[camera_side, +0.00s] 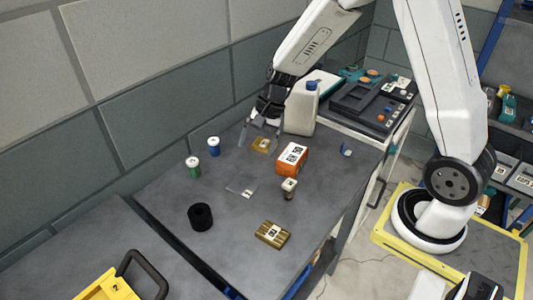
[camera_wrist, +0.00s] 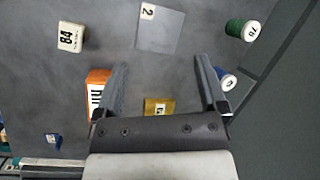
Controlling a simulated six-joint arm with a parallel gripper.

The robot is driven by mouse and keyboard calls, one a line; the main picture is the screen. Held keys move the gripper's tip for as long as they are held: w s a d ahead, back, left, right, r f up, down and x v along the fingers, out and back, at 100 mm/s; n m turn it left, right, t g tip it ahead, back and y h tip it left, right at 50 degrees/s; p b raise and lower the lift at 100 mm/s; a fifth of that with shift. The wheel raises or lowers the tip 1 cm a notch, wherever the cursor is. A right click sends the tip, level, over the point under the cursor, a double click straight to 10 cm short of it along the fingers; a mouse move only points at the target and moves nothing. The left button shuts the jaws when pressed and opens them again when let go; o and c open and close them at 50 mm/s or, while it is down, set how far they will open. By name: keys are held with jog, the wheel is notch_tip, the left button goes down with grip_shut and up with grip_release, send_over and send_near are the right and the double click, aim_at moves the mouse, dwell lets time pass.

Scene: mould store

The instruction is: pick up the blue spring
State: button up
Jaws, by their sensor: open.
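The blue spring (camera_side: 213,147) is a small blue cylinder with a pale top or label, standing on the grey bench near the wall. In the wrist view the blue spring (camera_wrist: 228,83) is just outside the right finger, which partly hides it. My gripper (camera_side: 258,132) is open and empty above the bench, to the right of the spring in the side view. In the wrist view my gripper (camera_wrist: 160,63) has its fingers wide apart. A small brass block (camera_side: 261,145) lies below the gripper.
A green cylinder (camera_side: 193,167) stands near the spring. An orange box (camera_side: 291,159), a white jug (camera_side: 301,108), a clear plate (camera_side: 241,188), a labelled post (camera_side: 289,188), a black ring (camera_side: 200,217) and a larger brass block (camera_side: 272,234) are also on the bench. The wall is close behind.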

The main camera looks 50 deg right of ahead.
jog(key=w+f+m+t+y, duration=0.2)
jog(key=w+m+y, duration=0.3)
jog(key=w, duration=0.4)
jog(key=m+t+y, duration=0.2)
jog(key=m+t, duration=0.2)
jog(key=m, duration=0.3)
send_over(216, 140)
jog(key=d, duration=0.2)
jog(key=shift+s, duration=0.4)
jog(key=shift+g, duration=0.3)
jog(key=shift+f, duration=2.9)
jog(key=shift+f, duration=0.4)
jog(key=shift+x, duration=2.55)
jog(key=shift+f, duration=0.1)
